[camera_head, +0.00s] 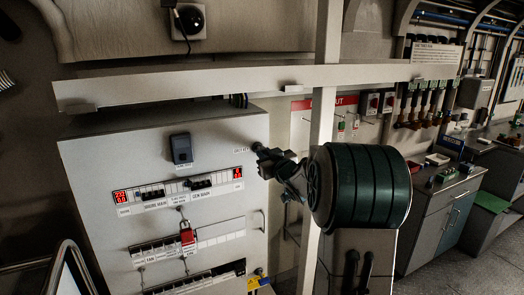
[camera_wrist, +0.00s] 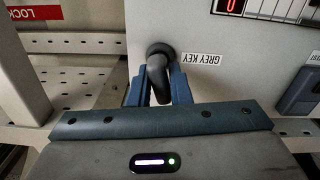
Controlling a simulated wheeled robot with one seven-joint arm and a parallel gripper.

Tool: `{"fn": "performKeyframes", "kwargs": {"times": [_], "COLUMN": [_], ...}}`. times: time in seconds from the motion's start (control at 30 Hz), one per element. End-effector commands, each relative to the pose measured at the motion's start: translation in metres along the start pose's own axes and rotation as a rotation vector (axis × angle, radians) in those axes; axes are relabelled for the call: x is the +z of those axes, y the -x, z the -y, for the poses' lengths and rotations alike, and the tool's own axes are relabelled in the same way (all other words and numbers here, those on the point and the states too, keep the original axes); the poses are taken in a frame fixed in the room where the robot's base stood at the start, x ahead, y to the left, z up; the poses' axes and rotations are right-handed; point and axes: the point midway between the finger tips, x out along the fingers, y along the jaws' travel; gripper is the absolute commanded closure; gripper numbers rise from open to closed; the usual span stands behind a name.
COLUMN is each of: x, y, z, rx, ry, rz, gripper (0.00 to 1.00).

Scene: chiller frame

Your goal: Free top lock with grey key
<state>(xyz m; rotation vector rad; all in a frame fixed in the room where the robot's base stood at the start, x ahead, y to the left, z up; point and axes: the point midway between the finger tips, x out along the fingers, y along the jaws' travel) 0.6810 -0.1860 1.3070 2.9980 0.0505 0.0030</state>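The grey key (camera_wrist: 158,72) is a dark, bent, handle-like piece on a round mount on the pale panel, beside a "GREY KEY" label (camera_wrist: 215,59). My gripper (camera_wrist: 160,98) has its two blue fingers on either side of the key, seemingly touching it; the key is still at its mount. In the head view my gripper (camera_head: 262,158) reaches the panel's right edge, and the key is hard to make out there. A red padlock (camera_head: 187,236) hangs on the panel's middle row. Which lock is the top lock I cannot tell.
The pale panel (camera_head: 90,160) carries a dark blue box (camera_head: 181,148), red displays (camera_head: 121,197) and switch rows. A pale beam (camera_head: 200,84) crosses above and an upright post (camera_head: 326,90) stands by my arm. Benches (camera_head: 440,215) stand at the right.

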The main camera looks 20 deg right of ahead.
Motion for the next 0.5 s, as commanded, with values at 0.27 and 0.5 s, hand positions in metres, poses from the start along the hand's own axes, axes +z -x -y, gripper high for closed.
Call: {"fn": "performKeyframes", "kwargs": {"times": [0.27,0.5], "x": [0.0002,-0.001], "y": [0.0001,0.0001], "z": [-0.0002,-0.0003], "rx": [0.001,0.0], "ry": [-0.04,-0.064], "rz": [0.0,0.0], "gripper": [0.84,0.84]}}
